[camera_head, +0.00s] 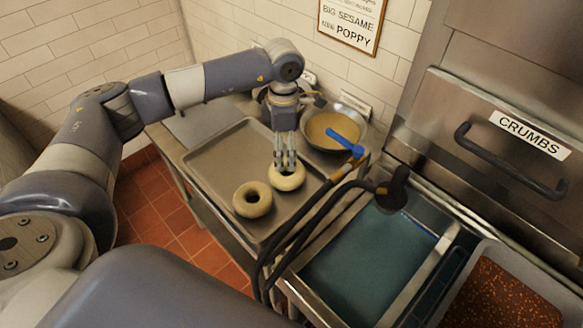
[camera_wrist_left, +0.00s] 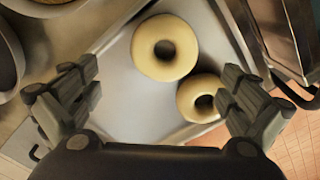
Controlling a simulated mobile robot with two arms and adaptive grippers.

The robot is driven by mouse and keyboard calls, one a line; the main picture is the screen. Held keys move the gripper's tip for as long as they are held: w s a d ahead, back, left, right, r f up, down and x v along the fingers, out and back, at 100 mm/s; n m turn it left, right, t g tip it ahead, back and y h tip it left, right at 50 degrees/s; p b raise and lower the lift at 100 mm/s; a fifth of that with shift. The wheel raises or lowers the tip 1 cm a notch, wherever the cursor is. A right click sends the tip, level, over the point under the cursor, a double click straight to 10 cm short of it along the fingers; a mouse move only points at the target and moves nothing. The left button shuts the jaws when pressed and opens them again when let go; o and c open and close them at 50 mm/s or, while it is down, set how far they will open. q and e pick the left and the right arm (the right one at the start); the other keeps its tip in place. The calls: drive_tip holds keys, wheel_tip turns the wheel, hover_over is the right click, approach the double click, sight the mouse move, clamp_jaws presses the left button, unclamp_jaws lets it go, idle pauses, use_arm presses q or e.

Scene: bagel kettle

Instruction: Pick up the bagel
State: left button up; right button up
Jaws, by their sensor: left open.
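Two pale ring-shaped bagels lie on a metal tray (camera_head: 215,160). The far bagel (camera_head: 290,178) is directly below my left gripper (camera_head: 286,160), which points down with its fingertips at or just above it. The near bagel (camera_head: 252,200) lies to its left and closer to me. In the left wrist view the gripper (camera_wrist_left: 155,100) is open and empty. One bagel (camera_wrist_left: 166,48) shows ahead between the fingers, and the other bagel (camera_wrist_left: 203,98) is near the right finger, partly covered by it. I cannot tell whether the fingertips touch a bagel. My right gripper is not in view.
A bowl (camera_head: 318,128) with tan contents and a blue-handled tool (camera_head: 342,139) stands behind the tray. Dark hoses (camera_head: 300,232) run along the tray's right side. A water-filled basin (camera_head: 365,250), a dark-crumb tray (camera_head: 500,298) and a "CRUMBS" drawer (camera_head: 480,140) are on the right.

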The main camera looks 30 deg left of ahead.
sight(285, 183)
use_arm(q)
drive_tip(key=shift+s+a+f, duration=0.1)
drive_tip(key=shift+s+f, duration=0.05)
drive_tip(key=shift+f, duration=0.35)
drive_tip(key=shift+s+a+f, duration=0.1)
drive_tip(key=shift+s+f, duration=0.05)
drive_tip(key=shift+f, duration=0.3)
drive_tip(key=shift+d+f, duration=0.15)
drive_tip(key=shift+f, duration=0.1)
drive_tip(key=f+p, duration=0.2)
drive_tip(key=f, duration=0.1)
drive_tip(key=f+p, duration=0.1)
drive_tip(key=shift+w+d+f, duration=0.1)
drive_tip(key=shift+d+f, duration=0.05)
drive_tip(key=shift+d, duration=0.2)
drive_tip(key=shift+f, duration=0.5)
drive_tip(key=c, duration=0.9)
drive_tip(key=shift+c, duration=0.5)
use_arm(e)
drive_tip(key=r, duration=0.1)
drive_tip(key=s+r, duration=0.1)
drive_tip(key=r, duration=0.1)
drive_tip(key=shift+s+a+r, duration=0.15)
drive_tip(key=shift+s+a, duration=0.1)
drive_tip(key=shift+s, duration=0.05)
